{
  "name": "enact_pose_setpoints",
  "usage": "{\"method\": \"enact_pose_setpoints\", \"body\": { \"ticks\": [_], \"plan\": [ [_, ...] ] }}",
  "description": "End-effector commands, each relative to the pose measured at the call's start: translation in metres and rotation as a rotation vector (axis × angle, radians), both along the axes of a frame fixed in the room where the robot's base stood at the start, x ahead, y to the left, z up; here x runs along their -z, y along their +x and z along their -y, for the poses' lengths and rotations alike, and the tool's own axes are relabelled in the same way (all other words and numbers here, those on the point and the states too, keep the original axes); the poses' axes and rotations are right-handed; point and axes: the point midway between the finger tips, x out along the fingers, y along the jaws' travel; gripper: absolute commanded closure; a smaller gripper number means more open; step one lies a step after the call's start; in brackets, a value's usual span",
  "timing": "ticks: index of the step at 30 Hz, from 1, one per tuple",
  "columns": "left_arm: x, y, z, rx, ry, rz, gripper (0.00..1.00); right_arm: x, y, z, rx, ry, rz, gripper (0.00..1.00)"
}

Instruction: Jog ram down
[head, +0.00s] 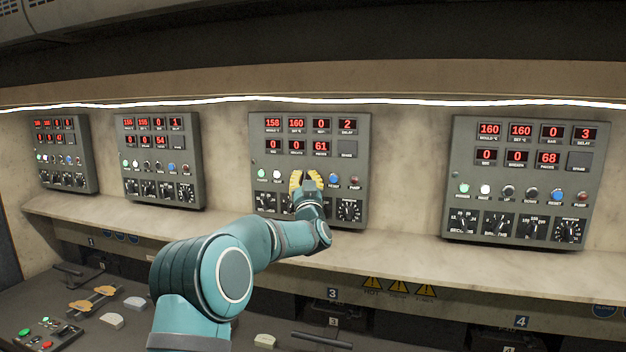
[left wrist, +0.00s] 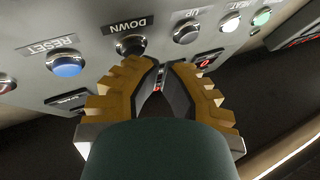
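My left gripper (head: 305,178) is in front of the third control panel (head: 357,140) from the left, the one with 2 in its DELAY display. Its yellow fingers hide the middle of that panel's button row in the head view. In the left wrist view the black DOWN button (left wrist: 131,45) is just beyond the fingertips and a little left of their middle. My left gripper (left wrist: 158,66) looks shut and empty, with the dark inner pads converging at the tips. I cannot tell whether a fingertip touches the panel. My right gripper is not in view.
The dark UP button (left wrist: 186,32) and blue RESET button (left wrist: 67,64) flank DOWN. Similar panels stand at the left (head: 196,150) and right (head: 590,150). A pale ledge (head: 430,254) runs below them. A lower console has a small button box (head: 50,337).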

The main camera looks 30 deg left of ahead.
Motion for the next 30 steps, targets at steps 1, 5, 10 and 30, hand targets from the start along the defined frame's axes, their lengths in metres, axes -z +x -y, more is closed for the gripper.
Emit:
{"method": "enact_pose_setpoints", "body": {
  "ticks": [1, 5, 10, 30],
  "plan": [
    [-0.0002, -0.0001, -0.0001, 0.000, 0.000, 0.000, 1.00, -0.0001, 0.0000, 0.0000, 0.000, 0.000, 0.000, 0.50],
    [-0.0003, -0.0002, -0.0002, 0.000, 0.000, 0.000, 1.00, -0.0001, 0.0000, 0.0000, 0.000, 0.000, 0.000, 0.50],
    [-0.0003, 0.0004, -0.0004, 0.000, 0.000, 0.000, 1.00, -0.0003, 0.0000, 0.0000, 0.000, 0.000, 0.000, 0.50],
    [0.0001, 0.0076, -0.0020, 0.000, -0.001, -0.001, 1.00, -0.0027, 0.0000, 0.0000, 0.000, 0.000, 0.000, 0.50]
  ]
}}
